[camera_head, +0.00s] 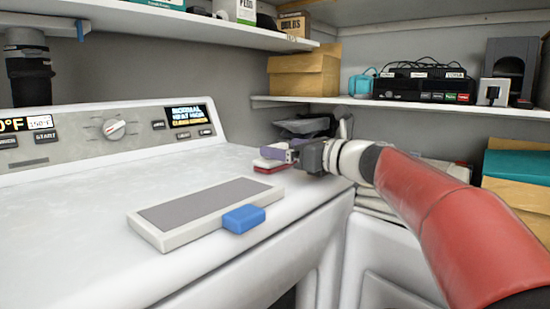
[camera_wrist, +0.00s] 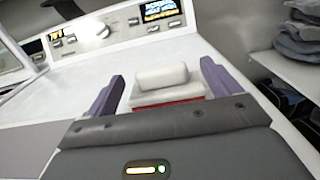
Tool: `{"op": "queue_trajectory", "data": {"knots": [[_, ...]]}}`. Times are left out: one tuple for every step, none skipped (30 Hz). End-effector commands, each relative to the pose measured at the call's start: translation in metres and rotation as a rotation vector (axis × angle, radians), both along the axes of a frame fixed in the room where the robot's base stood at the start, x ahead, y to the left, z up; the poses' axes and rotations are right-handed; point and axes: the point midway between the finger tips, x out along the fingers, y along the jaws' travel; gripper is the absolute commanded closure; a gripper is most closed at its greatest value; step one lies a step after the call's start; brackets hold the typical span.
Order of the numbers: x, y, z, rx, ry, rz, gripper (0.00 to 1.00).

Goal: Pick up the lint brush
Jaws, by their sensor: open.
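A white block with a red base, which looks like the lint brush (camera_head: 266,164), lies on the white machine top near its right end. In the wrist view the brush (camera_wrist: 162,80) sits between the two purple fingers of my gripper (camera_wrist: 165,92), with a gap on each side. In the head view my gripper (camera_head: 286,153) is low at the brush and hides part of it. My gripper is open and holds nothing. The brush's lower near part is hidden behind the gripper body in the wrist view.
A flat white-framed grey panel (camera_head: 205,208) with a blue tab (camera_head: 243,218) lies left of the brush. The control panel (camera_head: 110,130) rises behind. Shelves with boxes stand at the back and right. Folded cloths (camera_wrist: 296,35) show at right. The machine top at left is clear.

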Motion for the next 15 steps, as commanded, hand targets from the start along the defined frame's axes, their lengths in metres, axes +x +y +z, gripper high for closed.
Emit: {"op": "queue_trajectory", "data": {"knots": [[0.005, 0.008, 0.003, 0.001, 0.001, 0.003, 0.11], [0.008, 0.011, 0.004, 0.001, 0.001, 0.002, 0.11], [0.012, 0.016, 0.003, 0.000, 0.002, 0.003, 0.11], [0.014, 0.019, 0.003, 0.000, 0.001, 0.003, 0.11], [0.016, 0.021, 0.003, 0.000, 0.001, 0.002, 0.11], [0.018, 0.024, 0.003, 0.000, 0.001, 0.001, 0.11], [0.019, 0.025, 0.003, 0.000, 0.001, 0.001, 0.11], [0.020, 0.026, 0.003, 0.000, 0.001, 0.001, 0.11], [0.020, 0.027, 0.002, 0.000, 0.001, 0.001, 0.11], [0.021, 0.027, 0.002, -0.001, 0.001, 0.001, 0.11], [0.021, 0.027, 0.002, -0.001, 0.001, 0.001, 0.11], [0.020, 0.027, 0.002, -0.001, 0.001, 0.000, 0.11], [0.020, 0.027, 0.002, -0.001, 0.001, 0.000, 0.11], [0.020, 0.027, 0.002, -0.001, 0.001, 0.000, 0.11], [0.020, 0.027, 0.002, -0.001, 0.001, 0.000, 0.12]]}}
